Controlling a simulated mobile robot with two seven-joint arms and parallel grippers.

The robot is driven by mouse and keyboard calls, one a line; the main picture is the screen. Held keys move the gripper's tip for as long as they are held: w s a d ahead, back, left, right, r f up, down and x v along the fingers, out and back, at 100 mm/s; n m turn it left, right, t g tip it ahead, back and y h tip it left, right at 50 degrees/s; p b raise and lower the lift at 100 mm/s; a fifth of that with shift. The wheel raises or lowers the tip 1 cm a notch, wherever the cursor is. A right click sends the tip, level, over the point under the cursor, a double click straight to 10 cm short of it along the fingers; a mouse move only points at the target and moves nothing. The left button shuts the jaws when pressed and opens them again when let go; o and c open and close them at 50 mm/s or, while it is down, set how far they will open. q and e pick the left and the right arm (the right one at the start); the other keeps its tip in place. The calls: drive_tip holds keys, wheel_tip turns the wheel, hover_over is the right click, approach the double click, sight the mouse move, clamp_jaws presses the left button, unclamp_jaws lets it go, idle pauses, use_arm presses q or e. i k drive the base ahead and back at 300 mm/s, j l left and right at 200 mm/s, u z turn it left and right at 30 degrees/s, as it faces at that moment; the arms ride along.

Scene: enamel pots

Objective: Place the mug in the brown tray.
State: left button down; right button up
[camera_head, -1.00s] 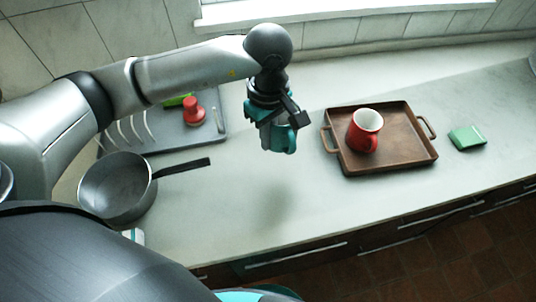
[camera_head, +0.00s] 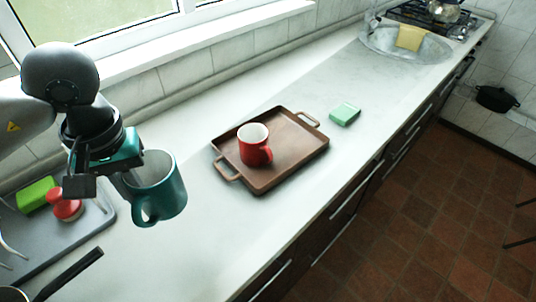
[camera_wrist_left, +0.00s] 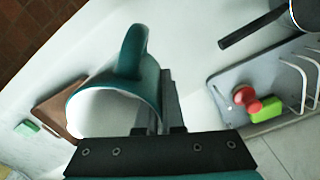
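My left gripper (camera_head: 122,182) is shut on the wall of a teal mug (camera_head: 168,190). The mug is held in the air above the counter, left of the tray, with its handle toward the camera. In the left wrist view the mug (camera_wrist_left: 150,82) has one finger of the gripper (camera_wrist_left: 160,112) inside its rim and one outside. The brown tray (camera_head: 292,152) with two handles lies on the counter; a corner of it (camera_wrist_left: 52,108) shows behind the mug in the wrist view. A red mug (camera_head: 262,157) stands upright in the tray's left part. My right gripper is out of view.
A green block (camera_head: 345,114) lies beyond the tray. A grey dish rack (camera_head: 50,250) with a red item (camera_head: 66,208) and a green sponge (camera_head: 38,194) is at left, near a pan's handle (camera_head: 72,272). The sink (camera_head: 385,45) is far off. The tray's right half is bare.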

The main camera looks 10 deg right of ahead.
sight(290, 140)
drive_tip(key=k+l, duration=0.1)
drive_tip(key=l, duration=0.3)
drive_tip(key=k+l+u, duration=0.15)
drive_tip(key=l, duration=0.3)
drive_tip(key=k+l, duration=0.1)
drive_tip(key=l, duration=0.3)
drive_tip(key=i+l+u, duration=0.1)
drive_tip(key=l, duration=0.25)
drive_tip(key=i+l+u, duration=0.1)
drive_tip(key=i+l, duration=0.2)
drive_tip(key=i+l+u, duration=0.1)
drive_tip(key=l, duration=0.35)
drive_tip(key=i+l+u, duration=0.15)
drive_tip(key=l, duration=0.25)
drive_tip(key=i+l, duration=0.15)
drive_tip(key=i, duration=0.3)
